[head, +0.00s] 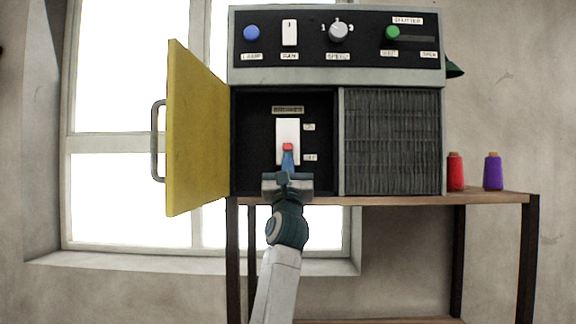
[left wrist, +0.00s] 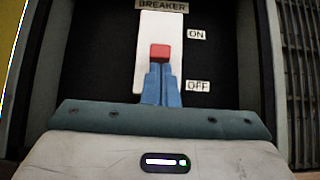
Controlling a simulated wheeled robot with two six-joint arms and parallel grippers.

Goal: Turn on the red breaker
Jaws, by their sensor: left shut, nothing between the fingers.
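The red breaker lever (head: 287,147) sits on a white switch plate (head: 288,128) inside the dark open compartment of the cabinet. It also shows in the left wrist view (left wrist: 160,52), between the ON label (left wrist: 197,35) and the OFF label (left wrist: 198,86). My left gripper (head: 287,156) is shut and empty, its blue fingertips just below the red lever. In the left wrist view the fingertips (left wrist: 160,68) meet the lever's lower edge in the picture; I cannot tell whether they touch it. The fingers hide the lower part of the plate. My right gripper is not in view.
The yellow door (head: 195,130) stands open at the left, with a grey handle. A control panel (head: 338,40) with knobs is above, and a ribbed grille (head: 392,140) is at the right. Red (head: 455,172) and purple (head: 493,171) spools stand on the table (head: 400,199).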

